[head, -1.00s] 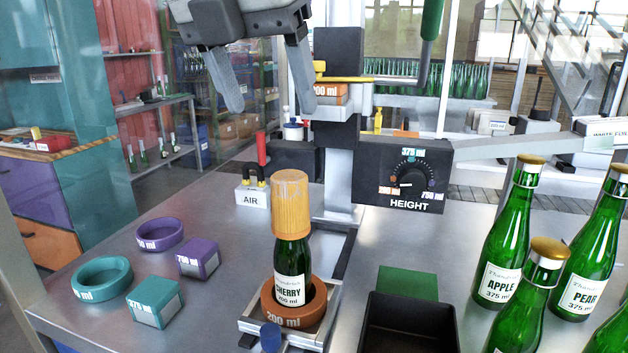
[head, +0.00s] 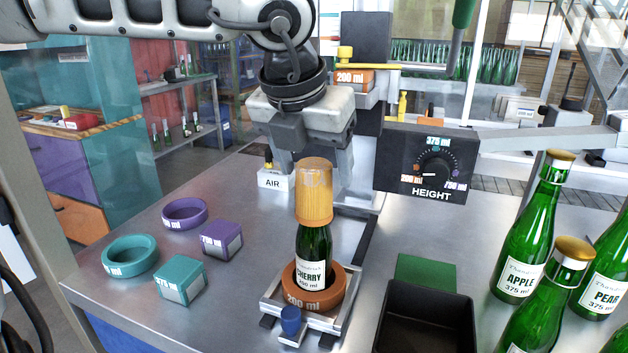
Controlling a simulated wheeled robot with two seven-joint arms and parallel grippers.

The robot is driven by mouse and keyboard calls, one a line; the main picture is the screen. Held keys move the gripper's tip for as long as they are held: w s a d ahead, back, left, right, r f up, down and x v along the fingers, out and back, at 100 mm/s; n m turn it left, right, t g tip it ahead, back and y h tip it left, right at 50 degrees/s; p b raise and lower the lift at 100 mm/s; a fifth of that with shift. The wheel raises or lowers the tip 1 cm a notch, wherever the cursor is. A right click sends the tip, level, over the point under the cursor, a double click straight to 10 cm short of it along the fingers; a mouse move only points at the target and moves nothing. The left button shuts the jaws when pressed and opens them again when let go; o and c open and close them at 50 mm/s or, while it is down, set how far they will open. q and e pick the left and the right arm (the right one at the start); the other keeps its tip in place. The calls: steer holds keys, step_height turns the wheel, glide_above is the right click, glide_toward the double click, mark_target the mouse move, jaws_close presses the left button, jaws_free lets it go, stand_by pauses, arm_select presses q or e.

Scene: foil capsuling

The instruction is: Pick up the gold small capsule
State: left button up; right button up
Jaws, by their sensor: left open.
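The gold small capsule (head: 314,191) sits upright over the neck of the green cherry bottle (head: 314,246). The bottle stands in the orange 200 ml ring (head: 326,296) on a metal holder. My left gripper (head: 313,170) is open and points down at the capsule's top. One finger shows left of the capsule and the other right of it, and the capsule's top overlaps the gripper in the picture. I cannot tell whether they touch. My right gripper is not in view.
Purple (head: 185,213) and teal (head: 130,256) rings and matching blocks lie left on the metal table. A black bin (head: 425,315) is at the right front. Green bottles with gold tops, including apple (head: 522,240), stand right. The height dial box (head: 426,163) stands behind.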

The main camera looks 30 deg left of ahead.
mark_target(317, 163)
arm_select(q)
steer(key=shift+x, duration=1.15)
steer(key=c, duration=0.7)
steer(key=shift+c, duration=0.2)
steer(key=shift+r, duration=0.1)
step_height(317, 163, up, 10)
steer(key=shift+f+b, duration=0.1)
steer(key=shift+b, duration=0.3)
